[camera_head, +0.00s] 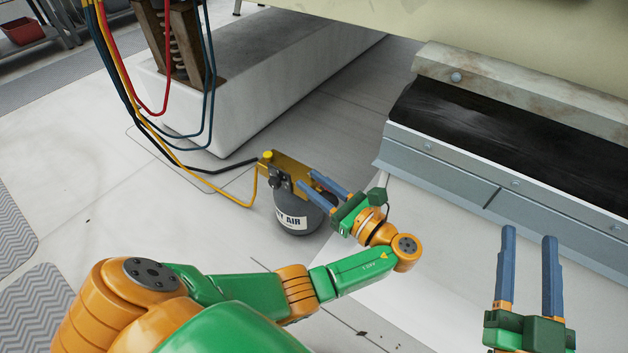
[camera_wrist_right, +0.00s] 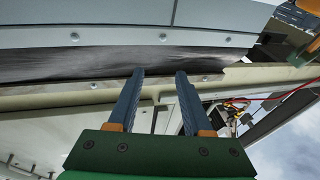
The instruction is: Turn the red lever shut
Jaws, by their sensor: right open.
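I cannot make out a red lever in either view. A dark round tank (camera_head: 297,213) with a white label ending in "Y AIR" stands on the floor in the head view. A yellow block (camera_head: 287,168) with a yellow knob and dark fittings sits on top of it. My left gripper (camera_head: 307,178) is at the right side of this block, its two blue fingers apart and pointing at the fittings. The fingers hide part of the tank top. My right gripper (camera_head: 530,235) is open and empty at the lower right; its fingers also show in the right wrist view (camera_wrist_right: 160,73).
Yellow and black hoses (camera_head: 222,168) run to the block from the left. A white beam (camera_head: 240,90) lies behind the tank. A grey metal ledge with a dark strip (camera_head: 510,130) is on the right. Pale floor (camera_head: 80,150) is open at left.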

